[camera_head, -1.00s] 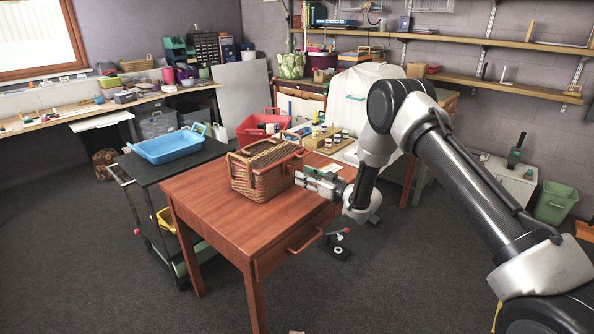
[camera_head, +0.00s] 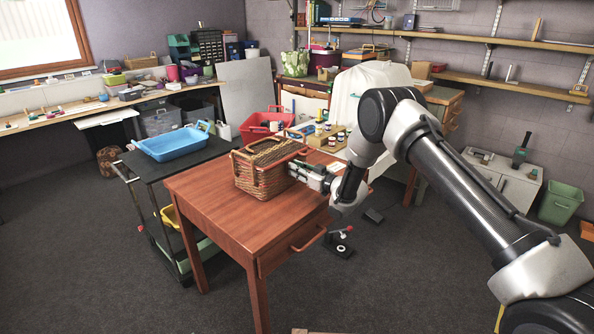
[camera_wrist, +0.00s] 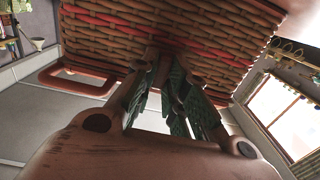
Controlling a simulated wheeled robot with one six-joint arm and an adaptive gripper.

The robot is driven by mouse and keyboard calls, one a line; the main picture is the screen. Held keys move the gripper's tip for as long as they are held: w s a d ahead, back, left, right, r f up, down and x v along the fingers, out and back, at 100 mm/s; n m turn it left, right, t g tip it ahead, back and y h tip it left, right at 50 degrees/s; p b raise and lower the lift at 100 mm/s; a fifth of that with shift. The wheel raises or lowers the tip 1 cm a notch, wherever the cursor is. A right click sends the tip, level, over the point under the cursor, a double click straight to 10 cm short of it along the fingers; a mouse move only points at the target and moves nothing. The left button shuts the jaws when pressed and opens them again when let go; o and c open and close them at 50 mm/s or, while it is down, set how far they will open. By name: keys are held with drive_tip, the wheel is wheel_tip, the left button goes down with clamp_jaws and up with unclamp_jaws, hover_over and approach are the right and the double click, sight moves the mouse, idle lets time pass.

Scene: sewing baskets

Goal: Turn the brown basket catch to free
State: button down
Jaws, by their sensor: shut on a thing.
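The brown wicker basket (camera_head: 262,182) stands upright on the red-brown wooden table, with its lid down. In the wrist view its weave, with red bands (camera_wrist: 110,22), fills the top. My gripper (camera_head: 299,170) is at the right side of the basket. In the wrist view my gripper (camera_wrist: 168,72) has its dark green-padded fingers closed in on a small reddish-brown piece at the basket wall, which appears to be the catch. The fingers hide most of the catch, so its turn angle cannot be told.
The table (camera_head: 205,205) is bare to the left and front of the basket. A blue tray (camera_head: 170,145) sits on a dark cart at left. A red basket (camera_head: 262,125) and several small jars stand behind. A reddish loop handle (camera_wrist: 75,80) shows in the wrist view.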

drive_tip(key=shift+n, duration=0.4)
drive_tip(key=n, duration=1.2)
drive_tip(key=shift+s+a+f+n, duration=0.1)
drive_tip(key=shift+s+f+n, duration=0.1)
drive_tip(key=shift+n, duration=2.4)
drive_tip(key=shift+f, duration=0.1)
drive_tip(key=c, duration=1.4)
unclamp_jaws()
drive_tip(key=shift+c, duration=0.2)
